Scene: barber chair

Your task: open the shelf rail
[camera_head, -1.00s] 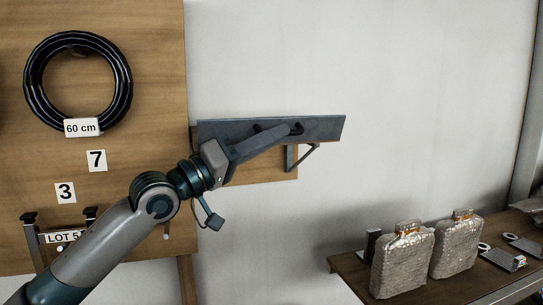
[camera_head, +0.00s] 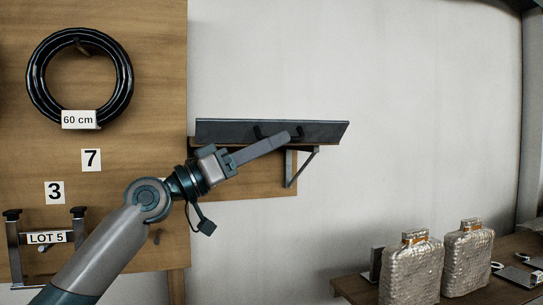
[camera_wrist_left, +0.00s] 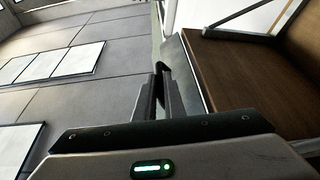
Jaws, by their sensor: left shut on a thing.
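The shelf rail (camera_head: 225,131) is a long dark grey panel along the front of the small wooden wall shelf. A black handle (camera_head: 262,130) sits near the middle of its face. My left gripper (camera_head: 288,137) is at the handle, its fingers shut on it and covering part of it. In the left wrist view the two dark fingers (camera_wrist_left: 160,98) reach to the handle beside the grey rail edge (camera_wrist_left: 190,65), though the contact itself is partly hidden. My right gripper is in neither view.
A wooden board (camera_head: 150,85) on the left bears a coiled black hose (camera_head: 42,80) and number labels. A metal bracket (camera_head: 302,166) supports the shelf. Wrapped bottles (camera_head: 411,275) stand on a wooden counter (camera_head: 355,288) at lower right. The wall right of the shelf is bare.

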